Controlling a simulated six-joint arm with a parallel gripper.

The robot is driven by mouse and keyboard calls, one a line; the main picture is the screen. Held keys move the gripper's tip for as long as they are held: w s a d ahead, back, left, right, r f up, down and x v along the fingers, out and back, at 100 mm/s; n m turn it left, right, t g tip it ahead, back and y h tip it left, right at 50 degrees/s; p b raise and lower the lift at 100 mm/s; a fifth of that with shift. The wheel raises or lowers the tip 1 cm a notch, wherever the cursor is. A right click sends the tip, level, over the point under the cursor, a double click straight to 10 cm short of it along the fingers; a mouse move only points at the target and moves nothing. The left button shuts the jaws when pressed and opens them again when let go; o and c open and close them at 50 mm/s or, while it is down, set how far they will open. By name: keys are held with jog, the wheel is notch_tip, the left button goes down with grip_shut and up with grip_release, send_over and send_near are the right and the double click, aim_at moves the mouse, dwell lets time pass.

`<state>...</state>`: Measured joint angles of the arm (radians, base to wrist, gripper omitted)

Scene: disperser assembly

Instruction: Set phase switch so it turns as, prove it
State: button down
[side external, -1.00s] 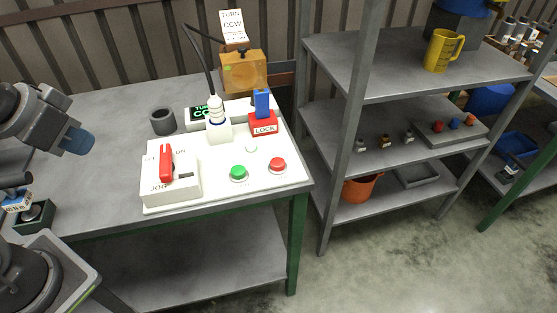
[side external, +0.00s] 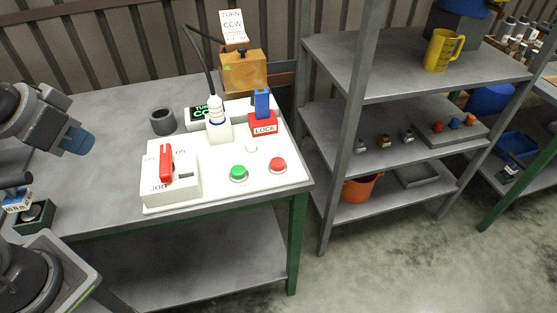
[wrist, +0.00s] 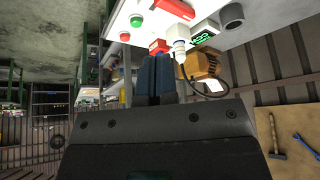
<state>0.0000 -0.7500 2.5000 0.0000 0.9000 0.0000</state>
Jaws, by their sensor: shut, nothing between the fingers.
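On the white panel (side external: 222,180) stands a white switch box (side external: 170,188) with a red handle (side external: 166,163), marked ON behind and JOG in front; the handle points roughly toward the back. A white plug (side external: 216,112) with a cable stands upright in a white socket. A red LOCK block (side external: 263,124) holds a blue upright piece (side external: 262,103). A green button (side external: 238,173) and a red button (side external: 277,165) sit in front. A card (side external: 232,26) reads TURN CCW above a tan motor box (side external: 243,72). My gripper (side external: 79,141) is shut and empty, left of the panel; its blue fingers (wrist: 154,72) touch.
A dark green-lettered display (side external: 197,116) stands behind the plug, partly hidden by it. A grey cup (side external: 163,121) stands left of it. A green box (side external: 33,217) sits near the table's left edge. A grey shelf rack (side external: 355,140) stands right.

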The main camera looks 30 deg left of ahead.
dwell(0.5)
jog(key=m+t+h, duration=0.2)
jog(key=m+t, duration=0.1)
jog(key=m, duration=0.8)
send_over(279, 163)
notch_tip(279, 163, down, 12)
jog(key=shift+r+y, duration=0.2)
jog(key=shift+y, duration=0.1)
jog(key=shift+f, duration=4.4)
jog(key=shift+s+f, duration=0.1)
jog(key=shift+f, duration=0.05)
